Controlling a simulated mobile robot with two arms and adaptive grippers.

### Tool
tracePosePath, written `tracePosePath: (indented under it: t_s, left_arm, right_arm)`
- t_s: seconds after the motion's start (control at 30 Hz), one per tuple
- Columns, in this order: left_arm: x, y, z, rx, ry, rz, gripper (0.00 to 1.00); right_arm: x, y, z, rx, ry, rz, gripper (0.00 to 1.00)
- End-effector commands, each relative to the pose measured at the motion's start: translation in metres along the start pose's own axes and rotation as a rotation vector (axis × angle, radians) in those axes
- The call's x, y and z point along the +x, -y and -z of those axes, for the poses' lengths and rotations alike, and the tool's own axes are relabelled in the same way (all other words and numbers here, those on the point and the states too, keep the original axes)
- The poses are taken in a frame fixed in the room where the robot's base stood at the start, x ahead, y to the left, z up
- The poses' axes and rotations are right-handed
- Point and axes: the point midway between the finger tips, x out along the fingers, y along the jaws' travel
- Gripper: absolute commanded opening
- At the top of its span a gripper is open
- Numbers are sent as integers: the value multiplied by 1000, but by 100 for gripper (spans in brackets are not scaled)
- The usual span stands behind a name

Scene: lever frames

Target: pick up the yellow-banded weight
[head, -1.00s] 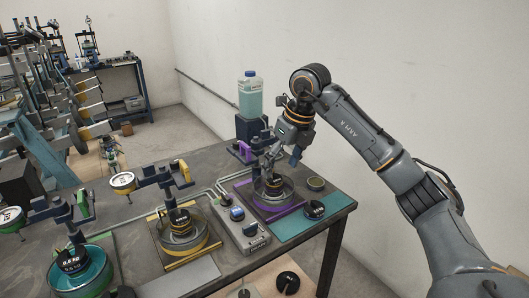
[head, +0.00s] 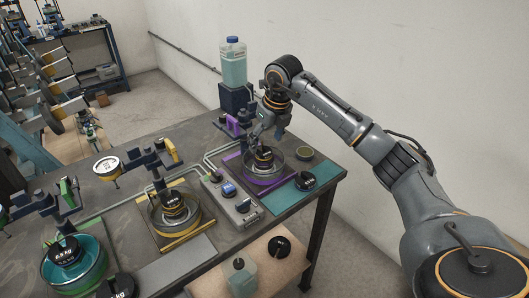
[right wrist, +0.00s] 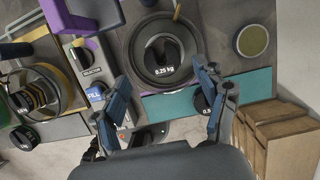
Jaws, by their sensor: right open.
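A black weight with yellow-orange bands (head: 173,203) sits in the yellow-framed dish (head: 190,222) at the middle of the bench. It also shows at the left of the right wrist view (right wrist: 34,95). Another black weight (head: 264,155), marked 0.25 kg in the right wrist view (right wrist: 163,60), sits in the purple-framed dish (head: 285,171); a thin yellowish band shows on it in the head view. My right gripper (head: 262,137) is open above this second weight, its fingers on either side of it in the wrist view, with nothing held. My left gripper is not in view.
A grey control box (head: 232,200) stands between the two dishes. A teal dish (head: 75,268) is at the left. A bottle (head: 233,62) stands at the back.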

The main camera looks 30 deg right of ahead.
Motion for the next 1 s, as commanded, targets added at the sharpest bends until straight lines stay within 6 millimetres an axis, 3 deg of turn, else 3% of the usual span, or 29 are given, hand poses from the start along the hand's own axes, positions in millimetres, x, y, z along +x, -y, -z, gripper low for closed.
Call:
tracePosePath:
  t_s: [0.1,0.23,0.53,0.8,1.0]
  left_arm:
    - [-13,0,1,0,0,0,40]
    - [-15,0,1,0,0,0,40]
    - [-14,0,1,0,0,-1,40]
    - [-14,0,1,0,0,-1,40]
    - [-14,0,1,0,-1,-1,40]
  right_arm:
    - [17,2,1,2,-7,-2,72]
    - [34,2,0,1,-3,-1,72]
    - [40,2,1,1,-1,0,72]
    - [39,2,1,1,-1,0,17]
    - [39,3,0,1,0,0,15]
